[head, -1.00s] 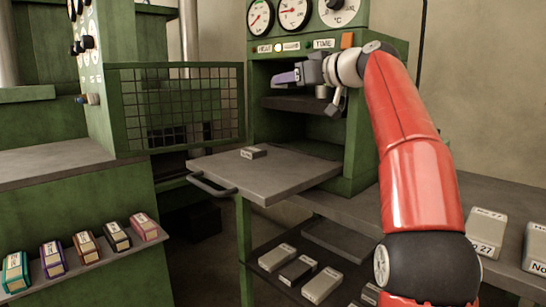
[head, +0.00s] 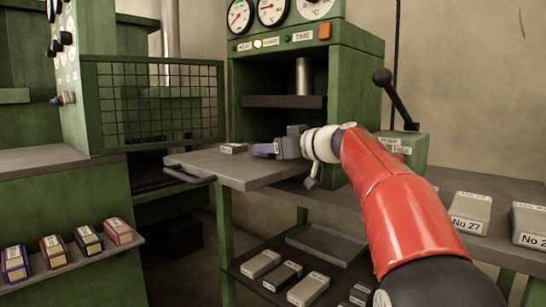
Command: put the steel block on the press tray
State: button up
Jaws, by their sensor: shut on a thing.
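The press tray (head: 215,172) is a flat grey plate that juts out in front of the green press, with a handle at its left front. A small grey steel block (head: 233,148) with a pale label lies on its back part. My gripper (head: 277,148) is low over the right part of the tray, beside that block. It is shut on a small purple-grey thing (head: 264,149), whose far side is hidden. Whether the held thing touches the tray cannot be told.
The press opening (head: 284,101) with its dark shelf is behind the tray. A mesh guard (head: 157,100) stands at left. Labelled grey blocks (head: 470,212) sit on the bench at right. Several blocks lie on the lower shelf (head: 240,270), and coloured boxes (head: 53,251) at lower left.

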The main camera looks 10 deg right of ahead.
jog(key=shift+f, duration=0.5)
jog(key=o, duration=1.5)
jog(key=shift+c, duration=0.2)
jog(key=b+v, duration=0.1)
jog(key=v, duration=1.1)
